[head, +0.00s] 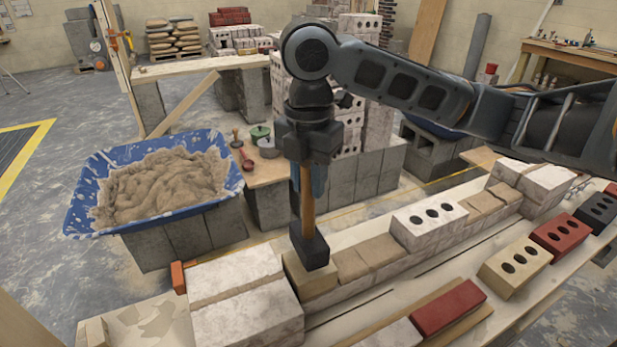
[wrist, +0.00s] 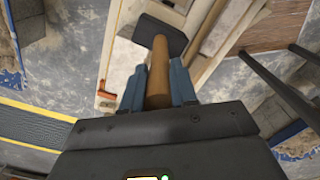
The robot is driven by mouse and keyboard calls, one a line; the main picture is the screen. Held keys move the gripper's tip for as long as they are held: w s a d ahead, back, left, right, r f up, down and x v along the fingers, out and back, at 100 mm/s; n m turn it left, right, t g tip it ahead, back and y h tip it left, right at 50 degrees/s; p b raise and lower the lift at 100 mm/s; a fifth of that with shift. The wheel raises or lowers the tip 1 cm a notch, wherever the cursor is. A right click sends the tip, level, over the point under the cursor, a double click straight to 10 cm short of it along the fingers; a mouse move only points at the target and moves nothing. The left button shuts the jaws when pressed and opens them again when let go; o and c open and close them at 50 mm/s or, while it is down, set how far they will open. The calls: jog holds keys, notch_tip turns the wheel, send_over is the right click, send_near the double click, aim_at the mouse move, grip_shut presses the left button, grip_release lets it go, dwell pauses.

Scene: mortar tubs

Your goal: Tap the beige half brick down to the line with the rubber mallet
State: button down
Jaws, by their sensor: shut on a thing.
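My gripper (head: 307,168) is shut on the wooden handle of the rubber mallet (head: 309,250). The handle hangs down nearly upright, with the black head at the bottom. The head is over the beige half brick (head: 316,285) and covers much of its top; I cannot tell whether they touch. The half brick sits at the end of the low course, beside the white blocks. In the wrist view, the blue fingers of my gripper (wrist: 157,88) flank the handle, and the black mallet head (wrist: 160,32) shows beyond. The half brick cannot be made out there.
White blocks (head: 240,295) stand left of the half brick. A white holed brick (head: 429,222) stands higher along the course. Red (head: 448,307) and beige holed (head: 515,265) bricks lie in front. A blue mortar tub (head: 92,210) stands left, by a small table (head: 262,172) with tools.

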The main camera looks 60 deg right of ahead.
aim_at(309, 195)
notch_tip(309, 195, down, 4)
jog(key=shift+r+b, duration=0.2)
jog(key=shift+b, duration=1)
notch_tip(309, 195, up, 5)
jog(key=p, duration=0.4)
jog(key=shift+f, duration=0.3)
jog(key=n, duration=0.1)
jog(key=n+b, duration=0.1)
jog(key=n, duration=0.1)
jog(key=shift+f+n, duration=0.25)
jog(key=shift+n, duration=0.15)
jog(key=n+b, duration=0.1)
jog(key=n, duration=0.4)
jog(key=shift+f, duration=0.1)
